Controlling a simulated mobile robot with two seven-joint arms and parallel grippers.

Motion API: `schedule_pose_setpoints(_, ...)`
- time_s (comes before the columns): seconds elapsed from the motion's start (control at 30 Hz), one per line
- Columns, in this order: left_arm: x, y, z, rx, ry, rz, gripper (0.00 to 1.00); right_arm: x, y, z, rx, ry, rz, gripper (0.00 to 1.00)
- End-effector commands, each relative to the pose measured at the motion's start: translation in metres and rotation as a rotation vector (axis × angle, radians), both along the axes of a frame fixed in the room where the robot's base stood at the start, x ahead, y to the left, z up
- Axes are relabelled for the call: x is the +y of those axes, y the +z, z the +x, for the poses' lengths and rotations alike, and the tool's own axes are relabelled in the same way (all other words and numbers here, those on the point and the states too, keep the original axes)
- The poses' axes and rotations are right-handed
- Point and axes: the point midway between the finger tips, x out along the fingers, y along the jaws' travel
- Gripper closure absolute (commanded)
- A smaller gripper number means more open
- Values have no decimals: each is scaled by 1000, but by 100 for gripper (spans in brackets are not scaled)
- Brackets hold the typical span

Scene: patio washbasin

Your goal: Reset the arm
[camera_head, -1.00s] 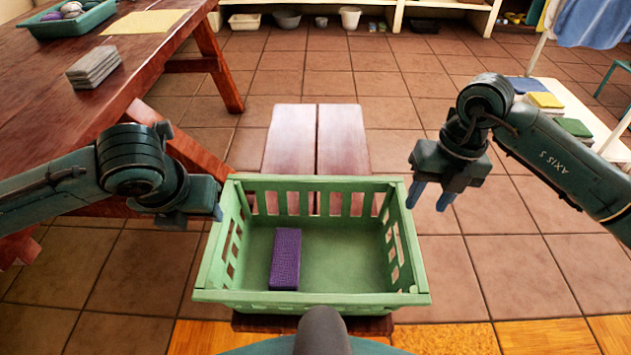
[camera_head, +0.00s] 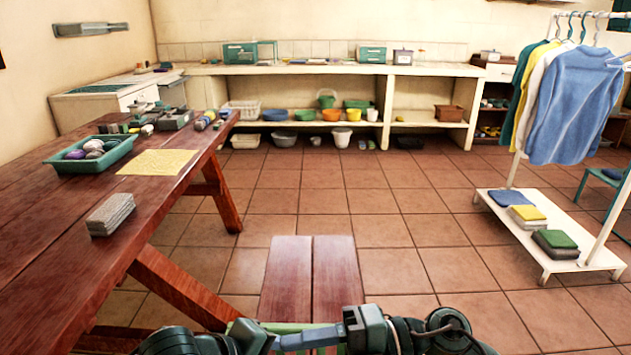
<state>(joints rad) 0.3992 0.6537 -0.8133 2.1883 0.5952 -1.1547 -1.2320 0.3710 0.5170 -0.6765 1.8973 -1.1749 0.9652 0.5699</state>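My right arm is folded across the bottom of the head view, with its gripper (camera_head: 312,339) pointing left. Its fingers overlap in this view, so the gap between them cannot be judged. My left arm is folded in at the bottom edge, and its gripper (camera_head: 250,336) is close to the right one. The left fingers are not clearly visible. Only a sliver of the green crate's rim (camera_head: 290,327) shows behind the grippers. The inside of the crate is out of view.
A wooden table (camera_head: 60,220) on the left holds a teal tray (camera_head: 120,158), a yellow cloth (camera_head: 158,162) and a grey stack (camera_head: 110,214). A bench (camera_head: 310,275) stands ahead. A clothes rack (camera_head: 545,258) is at right. Tiled floor between is clear.

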Motion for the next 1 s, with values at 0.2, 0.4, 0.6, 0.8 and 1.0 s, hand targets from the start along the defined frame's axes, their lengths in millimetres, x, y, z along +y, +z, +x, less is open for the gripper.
schedule_pose_setpoints(0.2, -15, 46, -13, 224, 491, -503, 55, -29, 95, 38, 439, -530, 514, 58)
schedule_pose_setpoints(0.4, 16, 54, -42, 397, 969, -868, 55, -106, 51, 45, 951, -1112, 619, 58)
schedule_pose_setpoints(0.6, 58, 47, -87, 473, 1317, -1077, 55, -149, -21, -21, 1392, -1477, 478, 58)
schedule_pose_setpoints(0.8, 74, 41, -107, 487, 1427, -1141, 55, -157, -47, -57, 1552, -1568, 394, 58)
schedule_pose_setpoints(1.0, 74, 41, -107, 487, 1427, -1141, 55, -157, -47, -57, 1552, -1568, 394, 58)
